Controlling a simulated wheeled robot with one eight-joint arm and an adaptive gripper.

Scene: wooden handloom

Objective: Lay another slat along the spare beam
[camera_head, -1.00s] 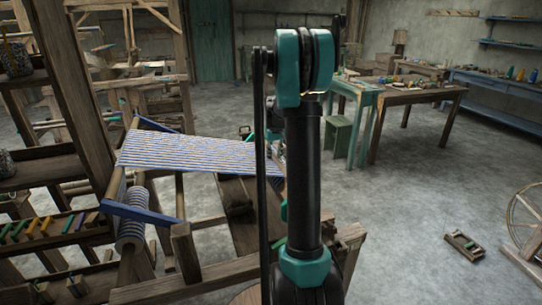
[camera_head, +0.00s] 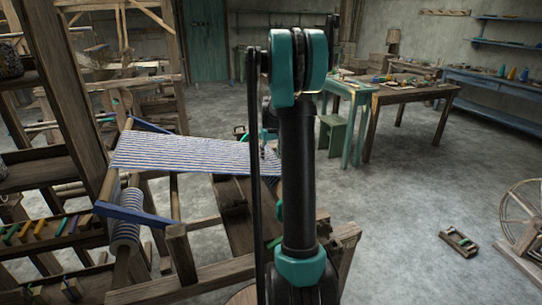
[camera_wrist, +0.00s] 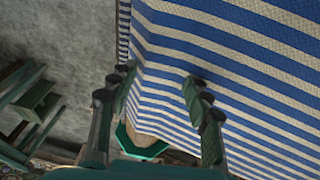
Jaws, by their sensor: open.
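A striped roll (camera_head: 126,215) hangs at the cloth's near left end. I cannot single out a slat or the spare beam for certain.
A shelf with several small coloured pieces (camera_head: 42,230) stands at the left. A small wooden frame (camera_head: 459,241) lies on the floor. Open grey floor lies between them.

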